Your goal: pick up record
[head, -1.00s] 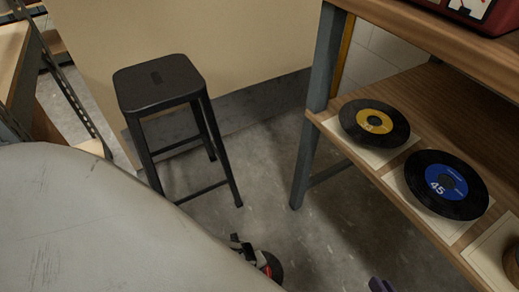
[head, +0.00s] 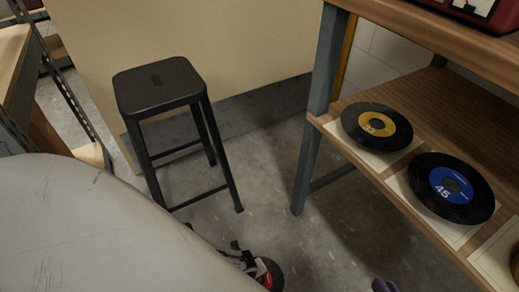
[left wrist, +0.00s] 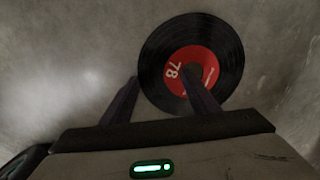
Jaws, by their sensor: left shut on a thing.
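A black record (left wrist: 222,45) with a red label marked 78 is in the left wrist view, between and beyond the fingers of my left gripper (left wrist: 160,76). The gripper is shut on it; one finger lies across the label and the other is at the record's left edge. In the head view a part of this record (head: 274,274) shows at the bottom, low over the floor, with the rest hidden behind a grey rounded surface. A purple fingertip of my right gripper (head: 383,285) just shows at the bottom edge; its opening cannot be seen.
A wooden shelf (head: 440,90) at the right holds a yellow-labelled record (head: 355,125) and a blue-labelled record (head: 435,200) on pale cards. A black stool (head: 158,88) stands against the wall. Bare floor (head: 265,180) lies between stool and shelf.

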